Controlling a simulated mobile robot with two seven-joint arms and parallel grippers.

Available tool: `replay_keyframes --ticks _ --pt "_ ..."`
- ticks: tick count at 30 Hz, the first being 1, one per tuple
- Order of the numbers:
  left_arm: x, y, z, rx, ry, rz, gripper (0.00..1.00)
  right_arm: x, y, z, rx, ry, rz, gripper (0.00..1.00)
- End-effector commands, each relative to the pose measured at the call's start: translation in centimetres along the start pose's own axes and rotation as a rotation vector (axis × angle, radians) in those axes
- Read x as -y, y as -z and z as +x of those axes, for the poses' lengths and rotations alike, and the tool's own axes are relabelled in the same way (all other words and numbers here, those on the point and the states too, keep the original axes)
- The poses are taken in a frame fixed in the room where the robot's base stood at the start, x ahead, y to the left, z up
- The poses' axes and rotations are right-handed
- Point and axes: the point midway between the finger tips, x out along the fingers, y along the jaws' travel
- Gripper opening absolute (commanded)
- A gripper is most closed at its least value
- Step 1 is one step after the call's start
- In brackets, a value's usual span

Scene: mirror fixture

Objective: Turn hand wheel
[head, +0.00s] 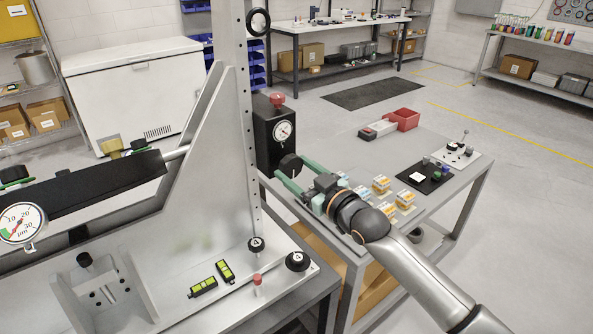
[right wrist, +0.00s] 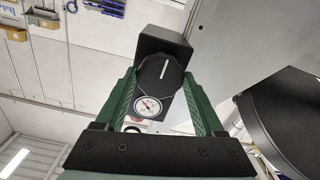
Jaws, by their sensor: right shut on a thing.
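In the right wrist view the wheel (right wrist: 162,76) is faceted, with a white line pointing nearly straight up. It sits between the fingertips of my right gripper (right wrist: 160,84), which is shut on it. My left gripper is not in view.
A tall grey fixture plate (head: 222,130) stands left of the box. Open floor lies beyond the table.

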Motion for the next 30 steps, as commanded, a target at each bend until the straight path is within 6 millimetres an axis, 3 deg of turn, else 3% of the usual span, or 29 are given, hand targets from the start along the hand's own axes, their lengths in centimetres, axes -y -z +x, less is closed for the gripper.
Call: replay_keyframes --ticks 2,3,9,20,25,30 --pt "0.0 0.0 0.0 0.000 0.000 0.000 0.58 0.0 0.0 0.0 0.001 0.000 -0.001 0.15" --pt "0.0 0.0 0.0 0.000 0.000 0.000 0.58 0.0 0.0 0.0 0.001 0.000 -0.001 0.75" --pt "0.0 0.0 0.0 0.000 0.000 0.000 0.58 0.0 0.0 0.0 0.001 0.000 -0.002 0.98" --pt "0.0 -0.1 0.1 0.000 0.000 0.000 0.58 0.0 -0.1 -0.4 0.001 -0.001 -0.002 1.00" --pt "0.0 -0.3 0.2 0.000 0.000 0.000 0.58 0.0 -0.2 -2.1 0.001 0.000 -0.003 1.00" --pt "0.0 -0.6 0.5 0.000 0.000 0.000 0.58 0.0 -0.2 -5.1 0.002 0.000 -0.002 1.00"
